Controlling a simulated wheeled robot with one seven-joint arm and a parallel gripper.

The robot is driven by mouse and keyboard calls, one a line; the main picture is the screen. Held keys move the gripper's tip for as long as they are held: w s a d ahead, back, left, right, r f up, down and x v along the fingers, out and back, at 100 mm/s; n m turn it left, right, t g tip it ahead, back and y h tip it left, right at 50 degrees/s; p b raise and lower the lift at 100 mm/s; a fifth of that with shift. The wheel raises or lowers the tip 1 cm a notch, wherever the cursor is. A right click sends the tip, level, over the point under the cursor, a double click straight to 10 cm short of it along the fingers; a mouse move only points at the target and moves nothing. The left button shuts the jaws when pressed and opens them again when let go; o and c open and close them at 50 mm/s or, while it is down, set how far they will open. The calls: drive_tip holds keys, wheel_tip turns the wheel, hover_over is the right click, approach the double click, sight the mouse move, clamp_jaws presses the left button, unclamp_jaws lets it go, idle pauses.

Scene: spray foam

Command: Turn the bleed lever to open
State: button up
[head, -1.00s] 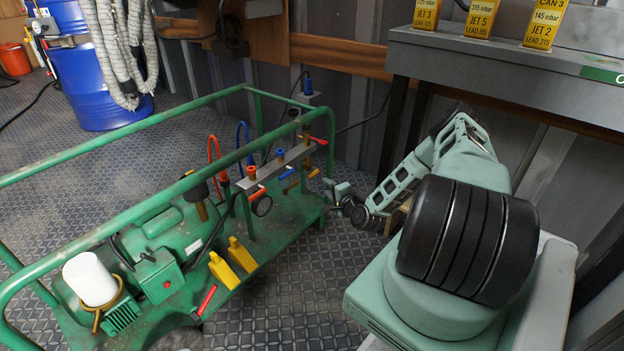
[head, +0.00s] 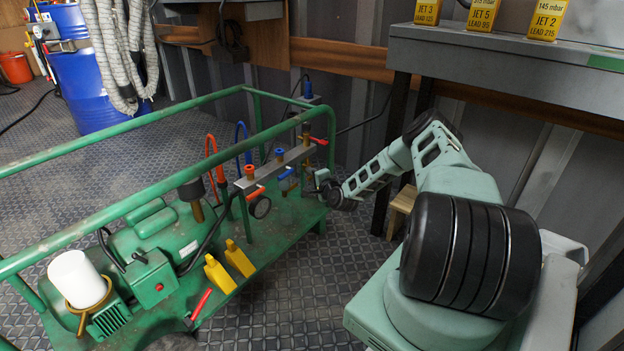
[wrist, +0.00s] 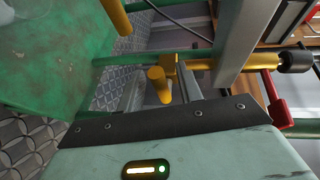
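Several levers sit on the manifold bar (head: 272,168) of the green cart: an orange lever (head: 255,193), a blue lever (head: 286,173) and a red lever (head: 319,140). Which one is the bleed lever is not marked. The fingers are apart; I cannot tell whether either touches the lever. A red lever (wrist: 275,102) shows to the right of the fingers. In the head view my gripper (head: 316,182) is at the cart's right end, its fingertips partly hidden.
The cart's green rail (head: 170,190) runs in front of the manifold. Yellow wedges (head: 228,265) lie on the cart deck. Patterned floor (head: 300,290) is clear in front of the cart.

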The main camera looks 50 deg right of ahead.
clamp_jaws()
drive_tip(key=shift+f, duration=0.15)
drive_tip(key=f+n+t+h+b, duration=0.1)
drive_tip(key=n, duration=0.2)
drive_tip(key=shift+f+b, duration=0.15)
drive_tip(key=shift+b, duration=0.2)
drive_tip(key=shift+w+d+f+n+t+y+b, duration=0.1)
drive_tip(key=shift+d+f+n+t+y+b, duration=0.4)
drive_tip(key=shift+n+t+b, duration=1.5)
drive_tip(key=shift+s+d+f+n+y+b, duration=0.1)
drive_tip(key=shift+d+f+n+y+b, duration=0.45)
drive_tip(key=shift+n, duration=2.9)
drive_tip(key=shift+w+d+f+n+t+y+b, duration=0.15)
drive_tip(key=shift+d+n+t+y+b, duration=0.6)
drive_tip(key=shift+n+b, duration=1.55)
drive_tip(key=shift+d+n+t+p, duration=0.2)
drive_tip(key=shift+n+t+p, duration=0.2)
drive_tip(key=shift+n, duration=0.25)
unclamp_jaws()
